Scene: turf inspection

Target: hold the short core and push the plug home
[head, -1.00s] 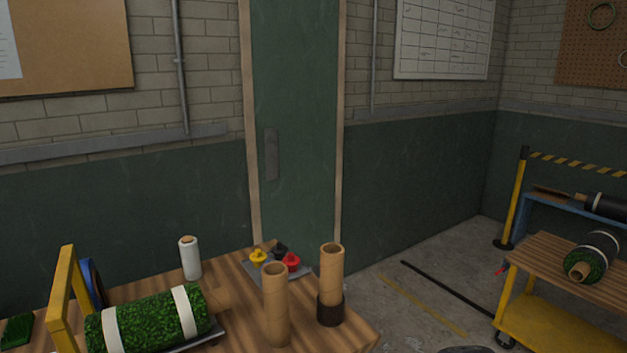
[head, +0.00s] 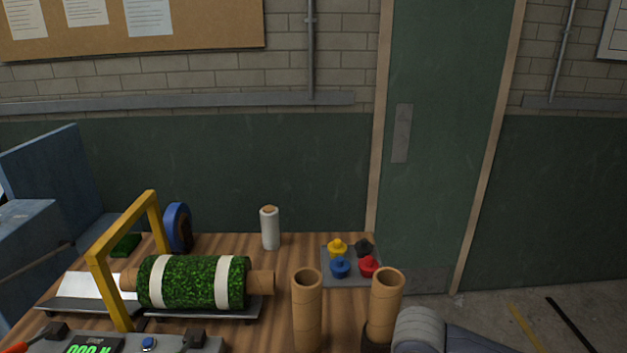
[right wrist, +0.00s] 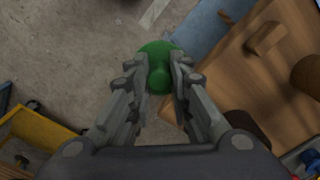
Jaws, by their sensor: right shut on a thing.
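In the right wrist view my right gripper (right wrist: 160,68) is shut on a green plug (right wrist: 157,78), with bare floor beneath and a wooden surface to the right. In the head view two upright cardboard cores stand at the bench's front right: a left core (head: 307,315) and a right core (head: 386,295) whose foot sits in a dark holder (head: 377,338). Both have open tops. I cannot tell which is the short one. A grey part of my right arm shows beside the right core; its gripper is outside that view. My left gripper is not in view.
A grey tray (head: 333,280) holds yellow, black, blue and red plugs behind the cores. A banded turf roll (head: 192,281) lies on a cradle by a yellow frame (head: 103,280). A white roll (head: 270,229) stands behind. A yellow cart (right wrist: 42,140) shows in the wrist view.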

